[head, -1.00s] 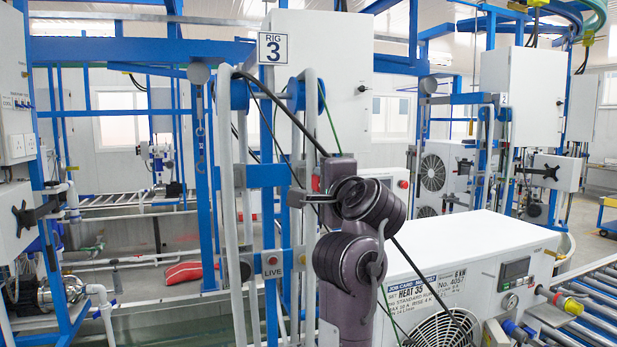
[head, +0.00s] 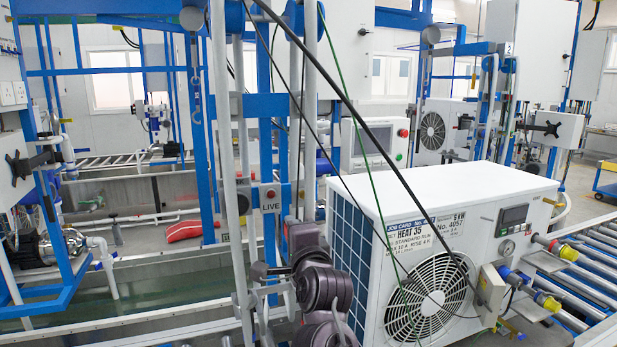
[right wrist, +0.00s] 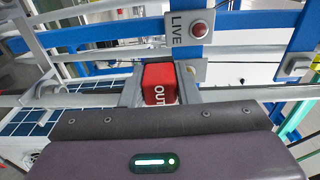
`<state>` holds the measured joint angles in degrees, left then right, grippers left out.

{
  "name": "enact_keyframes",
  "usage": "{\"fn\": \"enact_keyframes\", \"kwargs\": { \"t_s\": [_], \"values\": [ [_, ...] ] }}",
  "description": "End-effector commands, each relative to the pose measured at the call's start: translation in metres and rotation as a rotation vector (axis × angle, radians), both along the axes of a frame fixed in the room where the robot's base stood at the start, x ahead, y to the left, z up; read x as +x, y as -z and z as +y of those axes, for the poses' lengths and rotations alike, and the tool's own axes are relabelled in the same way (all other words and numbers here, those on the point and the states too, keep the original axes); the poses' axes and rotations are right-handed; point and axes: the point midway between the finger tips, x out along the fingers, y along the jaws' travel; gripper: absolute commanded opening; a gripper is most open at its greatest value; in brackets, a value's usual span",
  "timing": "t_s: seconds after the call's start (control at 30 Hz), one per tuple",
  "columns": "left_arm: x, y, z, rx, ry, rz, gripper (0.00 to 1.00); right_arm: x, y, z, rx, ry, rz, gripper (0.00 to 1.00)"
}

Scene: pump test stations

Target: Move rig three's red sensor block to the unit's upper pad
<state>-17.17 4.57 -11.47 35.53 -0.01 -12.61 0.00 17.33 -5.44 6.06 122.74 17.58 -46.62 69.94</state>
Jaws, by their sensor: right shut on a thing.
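The red sensor block (right wrist: 158,84), marked "OUT", sits between the grey fingers of my right gripper (right wrist: 159,94) in the right wrist view. The gripper is shut on it. The block is just below the LIVE plate (right wrist: 188,32) with its red button; I cannot tell whether it touches anything behind it. In the head view my right arm is at the bottom middle, and the block is not clearly visible. The white unit (head: 455,185) stands to the arm's right, with a fan grille and a job card; I cannot make out its upper pad. My left gripper is not in view.
Blue rig posts (head: 205,150) and upright grey pipes stand close to my right arm. Black and green cables hang across the unit's front. A roller conveyor (head: 590,285) is at the right. A water trough (head: 150,300) lies at the left.

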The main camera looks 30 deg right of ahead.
Motion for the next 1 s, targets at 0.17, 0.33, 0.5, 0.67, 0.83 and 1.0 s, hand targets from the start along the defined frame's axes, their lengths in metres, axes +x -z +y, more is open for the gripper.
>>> {"fn": "enact_keyframes", "kwargs": {
  "t_s": [0.17, 0.33, 0.5, 0.67, 0.83, 1.0],
  "values": [
    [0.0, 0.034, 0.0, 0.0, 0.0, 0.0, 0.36, -0.023, 0.113, 0.038, -0.001, -0.064, 0.012, 0.0],
    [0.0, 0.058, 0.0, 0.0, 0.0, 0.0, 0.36, -0.058, 0.197, 0.077, 0.001, -0.151, 0.011, 0.0],
    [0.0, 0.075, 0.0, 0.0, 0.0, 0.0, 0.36, -0.097, 0.255, 0.11, 0.003, -0.23, 0.008, 0.0],
    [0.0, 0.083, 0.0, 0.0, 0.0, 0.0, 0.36, -0.121, 0.28, 0.127, 0.002, -0.272, 0.002, 0.0],
    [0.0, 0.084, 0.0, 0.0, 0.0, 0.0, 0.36, -0.129, 0.285, 0.133, 0.001, -0.285, -0.001, 0.0],
    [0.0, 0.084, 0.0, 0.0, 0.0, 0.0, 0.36, -0.129, 0.284, 0.133, 0.0, -0.285, -0.001, 0.0]
  ]
}}
